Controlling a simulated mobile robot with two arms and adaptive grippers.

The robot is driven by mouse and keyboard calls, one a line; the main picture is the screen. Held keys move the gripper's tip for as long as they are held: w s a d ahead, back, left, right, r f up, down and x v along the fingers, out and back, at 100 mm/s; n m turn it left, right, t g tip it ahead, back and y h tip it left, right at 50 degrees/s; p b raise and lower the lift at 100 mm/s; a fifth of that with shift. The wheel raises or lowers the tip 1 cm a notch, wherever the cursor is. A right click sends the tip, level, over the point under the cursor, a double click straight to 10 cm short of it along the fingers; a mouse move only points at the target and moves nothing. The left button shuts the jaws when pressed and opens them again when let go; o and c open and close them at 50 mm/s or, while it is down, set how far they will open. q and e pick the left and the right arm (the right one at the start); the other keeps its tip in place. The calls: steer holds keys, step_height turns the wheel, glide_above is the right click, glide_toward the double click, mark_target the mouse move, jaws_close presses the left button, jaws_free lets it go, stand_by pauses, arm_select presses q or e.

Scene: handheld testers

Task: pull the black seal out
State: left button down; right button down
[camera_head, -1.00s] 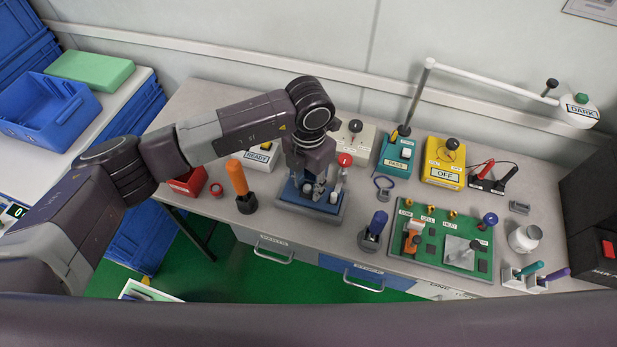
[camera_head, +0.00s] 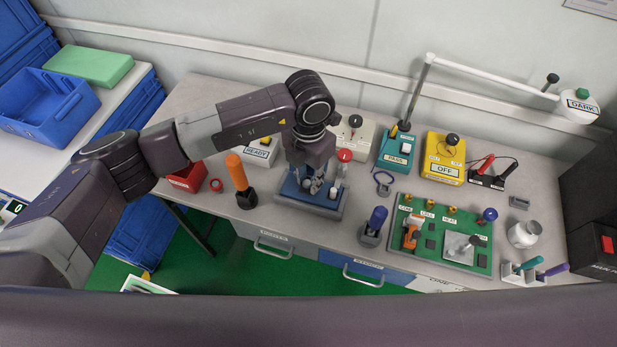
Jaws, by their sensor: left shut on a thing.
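My left gripper (camera_head: 314,181) points down over the blue fixture (camera_head: 318,208), a low block on a grey base near the table's front edge. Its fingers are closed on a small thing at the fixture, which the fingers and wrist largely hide. I cannot make out the black seal clearly; the part between the fingers is too small and covered to identify. A red-topped post (camera_head: 345,156) stands just right of the gripper. My right gripper is not in view.
An orange-handled tool (camera_head: 237,172) stands upright left of the fixture, and a blue-handled one (camera_head: 377,219) stands to the right. A green board (camera_head: 440,263) lies further right. Several labelled boxes, including a yellow one (camera_head: 442,158), stand behind. Bare table separates these.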

arm_select(q)
steer(key=shift+r+p, duration=1.35)
steer(key=shift+r, duration=1.7)
